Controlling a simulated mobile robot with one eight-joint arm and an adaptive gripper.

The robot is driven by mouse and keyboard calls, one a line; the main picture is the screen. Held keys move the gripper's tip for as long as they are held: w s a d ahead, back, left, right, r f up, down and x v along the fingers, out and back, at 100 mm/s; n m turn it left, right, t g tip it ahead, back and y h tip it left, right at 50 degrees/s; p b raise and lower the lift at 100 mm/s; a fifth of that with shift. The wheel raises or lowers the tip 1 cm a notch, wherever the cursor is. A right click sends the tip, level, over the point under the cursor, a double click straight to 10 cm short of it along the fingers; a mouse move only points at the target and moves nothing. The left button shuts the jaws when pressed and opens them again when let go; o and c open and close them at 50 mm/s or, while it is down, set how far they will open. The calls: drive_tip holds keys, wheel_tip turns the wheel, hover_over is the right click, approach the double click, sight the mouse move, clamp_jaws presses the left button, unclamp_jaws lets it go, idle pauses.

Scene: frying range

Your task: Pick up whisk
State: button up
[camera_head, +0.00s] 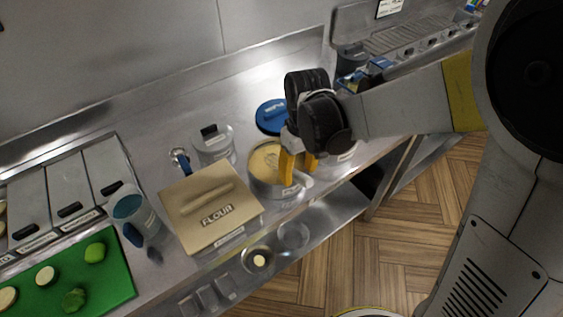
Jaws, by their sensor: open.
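I cannot clearly make out a whisk. A small utensil with a metal head and a blue handle (186,165) lies between the flour container and the lidded pot, too small to identify. My gripper (296,176) points down, with its yellow fingers apart, at the right side of a metal pot (262,186) with pale yellow contents (265,162). The fingers hide part of this pot and its right rim. I cannot tell whether they touch it, or whether anything stands between them.
A flour container (209,205), lidded pot (212,146) and blue lid (273,116) crowd the steel counter. A blue-topped jug (136,218) and green board (101,285) are at left. Another container (338,156) stands right of my gripper. Bare counter lies behind.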

wheel_tip(320, 180, down, 2)
drive_tip(key=shift+w+f, duration=0.1)
drive_tip(key=shift+f, duration=0.1)
drive_tip(key=shift+r, duration=0.1)
clamp_jaws()
